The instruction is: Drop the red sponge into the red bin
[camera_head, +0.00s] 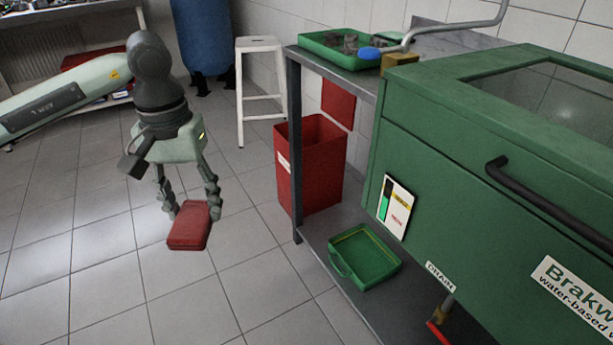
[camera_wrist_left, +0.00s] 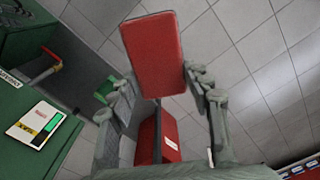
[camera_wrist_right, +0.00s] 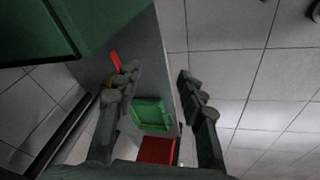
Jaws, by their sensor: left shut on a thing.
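The red sponge (camera_head: 189,228) is a flat red block held between the fingertips of my left gripper (camera_head: 191,208), in the air over the tiled floor. It also shows large between the fingers in the left wrist view (camera_wrist_left: 153,55). The open-topped red bin (camera_head: 309,170) stands on the floor to the right of the gripper, apart from the sponge. It shows partly behind the fingers in the left wrist view (camera_wrist_left: 170,135), and its red shows in the right wrist view (camera_wrist_right: 157,150). My right gripper (camera_wrist_right: 158,80) is open and empty; the head view does not show it.
A green parts washer (camera_head: 450,150) fills the right side. Beside the bin stands a metal bench with a green tray (camera_head: 335,48) on top and a green container (camera_head: 364,258) on its low shelf. A white stool (camera_head: 260,85) stands behind. The floor at left is clear.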

